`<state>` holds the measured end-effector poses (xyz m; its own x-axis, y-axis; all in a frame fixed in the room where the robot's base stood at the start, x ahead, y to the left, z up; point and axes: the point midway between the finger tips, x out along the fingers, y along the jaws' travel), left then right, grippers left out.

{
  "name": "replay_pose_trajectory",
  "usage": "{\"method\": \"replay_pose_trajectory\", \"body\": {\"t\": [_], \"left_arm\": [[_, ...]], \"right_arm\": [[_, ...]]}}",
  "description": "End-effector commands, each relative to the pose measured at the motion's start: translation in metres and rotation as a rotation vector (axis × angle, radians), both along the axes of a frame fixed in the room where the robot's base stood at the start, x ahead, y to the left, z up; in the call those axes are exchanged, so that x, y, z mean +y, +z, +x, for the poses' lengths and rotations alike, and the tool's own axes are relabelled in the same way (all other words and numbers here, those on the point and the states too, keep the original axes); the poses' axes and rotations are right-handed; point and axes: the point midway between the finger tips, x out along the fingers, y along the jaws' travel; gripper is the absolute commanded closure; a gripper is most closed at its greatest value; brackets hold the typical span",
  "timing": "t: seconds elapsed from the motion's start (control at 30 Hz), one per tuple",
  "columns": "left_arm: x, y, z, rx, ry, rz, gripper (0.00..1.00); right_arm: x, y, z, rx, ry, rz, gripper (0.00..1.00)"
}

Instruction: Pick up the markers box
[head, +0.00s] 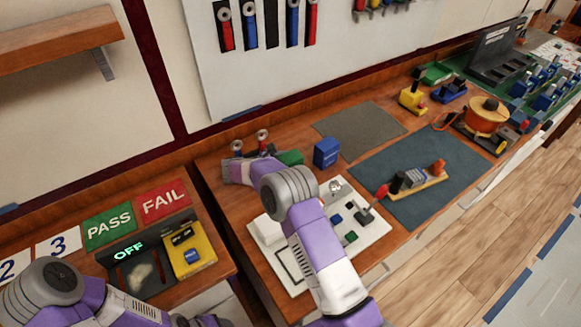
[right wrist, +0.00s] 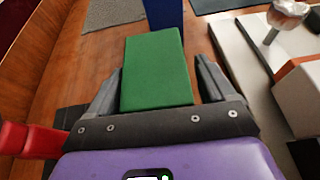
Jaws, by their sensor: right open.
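A green box (head: 291,157) lies on the wooden bench, partly hidden by my right arm in the head view. The right wrist view shows this green box (right wrist: 157,72) between the two fingers of my right gripper (right wrist: 158,84). The fingers are open, with a gap visible on the right side; I cannot tell whether the left finger touches. A blue box (head: 327,152) stands upright just beyond, also at the top of the right wrist view (right wrist: 164,12). No readable label shows which box holds markers. My left arm is at the lower left; its jaws are not visible.
A white panel (head: 375,228) with switches lies beside the right gripper. Red spools (head: 262,136) stand behind it. A yellow device (head: 191,250) sits at the left.

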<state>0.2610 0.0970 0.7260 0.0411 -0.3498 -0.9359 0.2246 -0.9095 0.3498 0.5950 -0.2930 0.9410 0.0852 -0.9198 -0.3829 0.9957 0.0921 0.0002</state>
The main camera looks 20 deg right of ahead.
Motion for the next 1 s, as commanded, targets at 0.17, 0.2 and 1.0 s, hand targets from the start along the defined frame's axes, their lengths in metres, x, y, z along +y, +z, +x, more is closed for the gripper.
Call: {"method": "replay_pose_trajectory", "body": {"t": [0.17,0.2,1.0], "left_arm": [[0.0,0.0,0.0,0.0,0.0,0.0,0.37],[0.0,0.0,0.0,0.0,0.0,0.0,0.37],[0.0,0.003,0.0,0.0,0.0,0.0,0.37]], "right_arm": [[0.0,0.0,0.0,0.0,0.001,0.0,0.17],[0.0,0.0,0.0,0.0,0.001,0.0,0.2],[0.0,0.016,0.001,-0.005,0.0,-0.002,0.87]]}}
